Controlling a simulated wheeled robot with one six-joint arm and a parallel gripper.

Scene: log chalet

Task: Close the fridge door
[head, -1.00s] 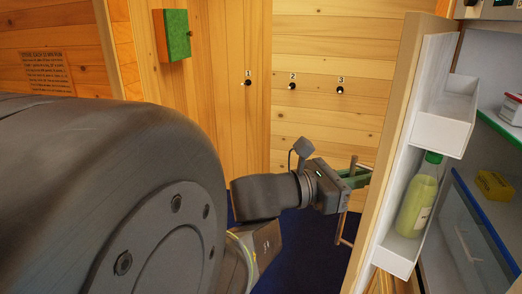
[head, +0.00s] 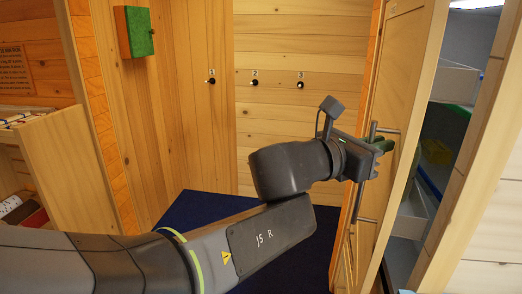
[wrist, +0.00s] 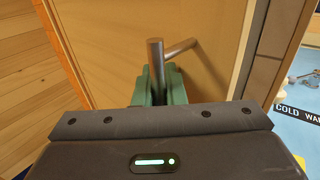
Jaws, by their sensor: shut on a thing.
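The fridge door (head: 400,85) is a wood-faced panel at the right of the head view, standing partly open. Its metal bar handle (head: 368,205) runs upright on the outer face. My gripper (head: 383,143) is shut on the handle, its green fingers around the bar. In the wrist view the green fingers (wrist: 158,88) hold the metal handle (wrist: 155,55) close to the door face (wrist: 110,45). Through a gap right of the door, the fridge interior (head: 435,150) shows a white door bin (head: 455,80) and dim shelves.
A wooden panel (head: 490,150) stands right of the gap. A green box (head: 134,32) hangs on the left wall, and numbered hooks (head: 255,82) line the back wall. A wooden shelf unit (head: 75,160) stands at left. Blue floor (head: 200,210) is clear in the middle.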

